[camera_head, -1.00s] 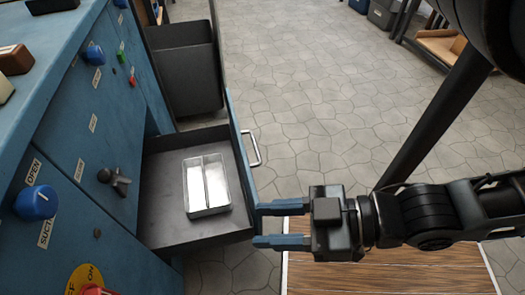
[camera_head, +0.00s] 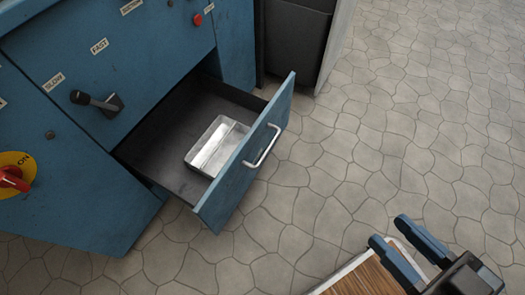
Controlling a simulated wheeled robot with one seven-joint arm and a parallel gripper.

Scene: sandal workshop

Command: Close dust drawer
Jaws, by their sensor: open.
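The dust drawer (camera_head: 245,163) is pulled out of the blue machine (camera_head: 90,190). Its blue front panel carries a metal bar handle (camera_head: 264,148) on the outside. A silver metal tray with a divider (camera_head: 219,143) lies inside on the dark drawer floor. My gripper (camera_head: 391,232) is at the lower right, with its two blue fingers apart and nothing between them. It is clear of the drawer front, to the right of and below the handle in the picture.
The machine panel has a black lever (camera_head: 98,101), a red knob on a yellow plate (camera_head: 14,177) and a small red button (camera_head: 197,19). A dark bin (camera_head: 297,40) stands behind the drawer. A wooden surface (camera_head: 362,281) lies below my gripper. Stone floor is clear at right.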

